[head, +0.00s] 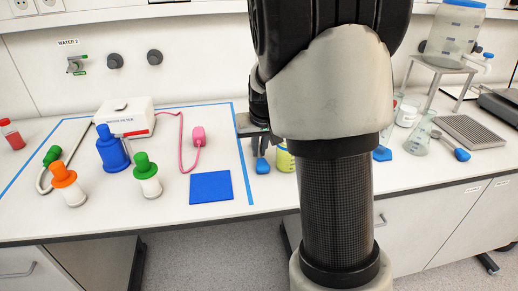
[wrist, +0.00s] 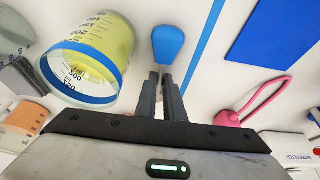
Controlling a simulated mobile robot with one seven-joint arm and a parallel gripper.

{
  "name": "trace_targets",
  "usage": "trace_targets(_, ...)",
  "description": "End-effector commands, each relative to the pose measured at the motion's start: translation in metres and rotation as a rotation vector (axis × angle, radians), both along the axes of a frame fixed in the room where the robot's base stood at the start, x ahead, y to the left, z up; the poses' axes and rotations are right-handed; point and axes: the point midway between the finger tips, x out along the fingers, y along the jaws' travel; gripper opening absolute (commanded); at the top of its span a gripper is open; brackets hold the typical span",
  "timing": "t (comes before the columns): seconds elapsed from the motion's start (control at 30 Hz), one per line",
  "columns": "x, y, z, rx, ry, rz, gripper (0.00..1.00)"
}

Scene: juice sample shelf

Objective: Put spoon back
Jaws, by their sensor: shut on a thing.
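My gripper (head: 259,148) is left of my arm in the head view, above the bench. In the wrist view its two fingers (wrist: 161,78) are close together on a spoon with a blue end (wrist: 168,44). The spoon's blue end (head: 262,166) hangs below the fingers in the head view; the part between the fingers is hidden. A beaker with yellow liquid and a blue rim (wrist: 84,75) is close beside the spoon in the wrist view. In the head view the beaker (head: 285,161) is partly hidden behind my arm.
A blue tape line (head: 240,160) runs left of the gripper, with a blue square pad (head: 211,187) inside it. A white box (head: 124,117), pink-corded probe (head: 198,134) and several coloured bottles stand left. Glass flasks (head: 421,140), a blue-ended scoop (head: 461,154) and a grate (head: 468,132) are right.

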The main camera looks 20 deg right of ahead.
Motion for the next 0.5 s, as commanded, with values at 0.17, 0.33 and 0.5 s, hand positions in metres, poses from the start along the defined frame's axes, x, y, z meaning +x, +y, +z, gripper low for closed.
trace_targets(0.17, 0.0000, 0.0000, -0.0026, 0.000, 0.000, 0.000, 0.19)
trace_targets(0.33, 0.0000, 0.0001, -0.0026, 0.000, 0.000, 0.000, 0.27)
trace_targets(0.5, 0.0000, 0.0001, -0.0015, 0.000, 0.000, 0.000, 0.27)
